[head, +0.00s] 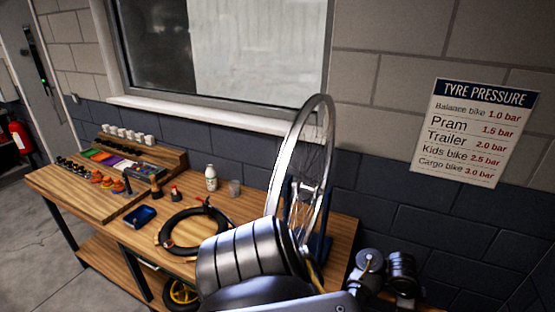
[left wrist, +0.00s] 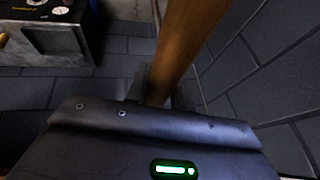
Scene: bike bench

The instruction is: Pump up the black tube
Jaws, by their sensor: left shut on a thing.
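The black tube (head: 168,231) lies as a ring on the wooden bench top, left of the big arm link that covers the bench's front right. Part of its near right side is close to that link. In the left wrist view my left gripper (left wrist: 158,92) is shut on a brown wooden bar (left wrist: 190,35), which runs up out of the picture; what the bar belongs to is not clear. My left gripper's fingers are hidden in the head view. My right gripper is not in view. A dark box with a dial (left wrist: 58,38) stands at the upper left of the wrist view.
A spoked wheel (head: 321,104) stands upright on the bench (head: 238,215). A tyre pressure sign (head: 474,131) hangs on the wall at right.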

